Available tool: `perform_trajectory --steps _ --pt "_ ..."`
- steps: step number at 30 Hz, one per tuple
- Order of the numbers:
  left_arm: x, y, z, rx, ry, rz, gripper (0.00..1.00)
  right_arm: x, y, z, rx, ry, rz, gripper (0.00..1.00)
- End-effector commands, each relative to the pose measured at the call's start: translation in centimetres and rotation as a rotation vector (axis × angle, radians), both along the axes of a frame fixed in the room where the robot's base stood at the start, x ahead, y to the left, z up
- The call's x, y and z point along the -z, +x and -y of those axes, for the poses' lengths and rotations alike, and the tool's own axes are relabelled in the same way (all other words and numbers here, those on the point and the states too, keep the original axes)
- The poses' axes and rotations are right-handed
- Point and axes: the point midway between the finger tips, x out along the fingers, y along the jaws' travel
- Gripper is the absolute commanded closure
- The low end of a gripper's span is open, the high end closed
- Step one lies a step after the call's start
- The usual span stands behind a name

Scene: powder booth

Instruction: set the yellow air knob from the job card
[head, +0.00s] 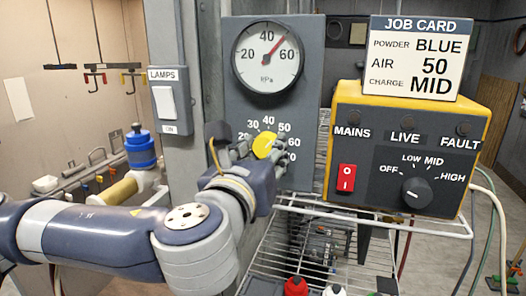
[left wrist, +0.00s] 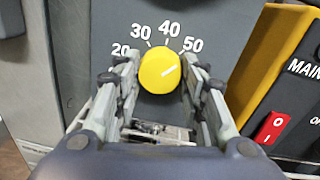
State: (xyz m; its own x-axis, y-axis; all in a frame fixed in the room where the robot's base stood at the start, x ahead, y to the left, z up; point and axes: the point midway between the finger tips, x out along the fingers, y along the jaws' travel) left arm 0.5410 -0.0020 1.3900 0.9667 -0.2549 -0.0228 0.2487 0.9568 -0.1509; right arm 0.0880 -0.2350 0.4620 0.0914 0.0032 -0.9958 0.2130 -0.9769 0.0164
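The yellow air knob (left wrist: 160,72) sits on a grey panel with a printed scale around it; 20, 30, 40 and 50 show in the left wrist view. Its white pointer line aims up and right, about at the 50. It also shows in the head view (head: 263,145), partly hidden by my gripper. My left gripper (left wrist: 160,65) has one finger on each side of the knob, with a slim gap seeming to show at each side. The job card (head: 415,57) reads powder BLUE, air 50, charge MID. My right gripper is not in view.
The kPa gauge (head: 267,57) above the knob has its needle between 40 and 60. Close right stands a yellow control box (head: 343,95) with a red switch (head: 346,178) and a black charge knob (head: 416,192). A wire rack (head: 300,245) lies below. A lamps switch (head: 166,103) is left.

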Motion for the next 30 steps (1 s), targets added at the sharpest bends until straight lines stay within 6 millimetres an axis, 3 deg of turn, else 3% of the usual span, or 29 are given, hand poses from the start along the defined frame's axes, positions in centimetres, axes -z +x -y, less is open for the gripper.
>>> perform_trajectory --steps 2,14,24,30 --pt "0.1 0.0 0.0 0.0 0.0 -0.002 0.43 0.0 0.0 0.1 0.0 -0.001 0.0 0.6" --pt "-0.1 -0.4 -0.1 0.001 -0.002 0.002 0.43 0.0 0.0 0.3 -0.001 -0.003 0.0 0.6" --pt "-0.1 -5.3 -1.3 0.004 0.0 0.003 0.43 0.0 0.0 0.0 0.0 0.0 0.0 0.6" --pt "-0.1 -7.0 -1.8 0.001 -0.001 0.0 0.43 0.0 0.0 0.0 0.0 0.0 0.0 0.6"
